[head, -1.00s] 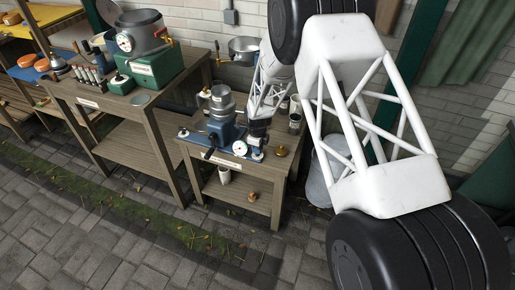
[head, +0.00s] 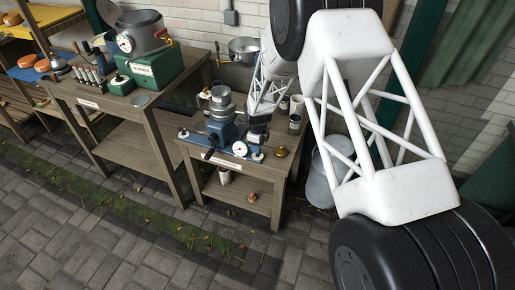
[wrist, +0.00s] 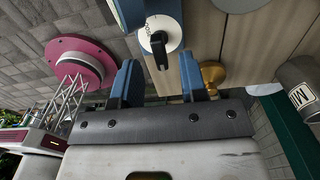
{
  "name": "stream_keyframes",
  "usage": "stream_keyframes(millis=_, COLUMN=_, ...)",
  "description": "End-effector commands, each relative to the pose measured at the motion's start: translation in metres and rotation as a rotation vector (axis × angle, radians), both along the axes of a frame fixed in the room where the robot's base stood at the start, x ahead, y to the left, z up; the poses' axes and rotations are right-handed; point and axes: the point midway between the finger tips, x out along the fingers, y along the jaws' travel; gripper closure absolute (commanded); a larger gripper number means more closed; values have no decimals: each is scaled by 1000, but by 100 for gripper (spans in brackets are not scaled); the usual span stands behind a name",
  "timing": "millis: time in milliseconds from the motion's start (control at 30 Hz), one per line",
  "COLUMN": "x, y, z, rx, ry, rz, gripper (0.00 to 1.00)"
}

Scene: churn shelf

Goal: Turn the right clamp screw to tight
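The right clamp screw (head: 257,155) is a white disc with a dark handle at the front right corner of the blue base on the low bench. In the wrist view its white dial (wrist: 160,35) carries a black bar handle and dark lettering, partly hidden by the handle and hard to read. My gripper (wrist: 158,75) is open, its two blue fingers wide apart with nothing between them. The handle lies just beyond the fingertips, roughly centred between them, apart from both. In the head view my gripper (head: 257,138) is small and dark, above and behind the screw.
A pressure gauge (head: 240,149) sits just left of the screw. A brass piece (head: 281,152) stands to its right, and shows beyond the right finger in the wrist view (wrist: 212,74). A blue and metal machine (head: 221,115) and several cups are close by.

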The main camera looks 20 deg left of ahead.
Motion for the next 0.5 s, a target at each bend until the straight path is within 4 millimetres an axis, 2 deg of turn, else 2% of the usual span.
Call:
stream_keyframes(millis=300, x=0, y=0, z=41, rx=0, ry=0, rz=0, gripper=61)
stream_keyframes(millis=500, x=0, y=0, z=55, rx=0, ry=0, rz=0, gripper=61)
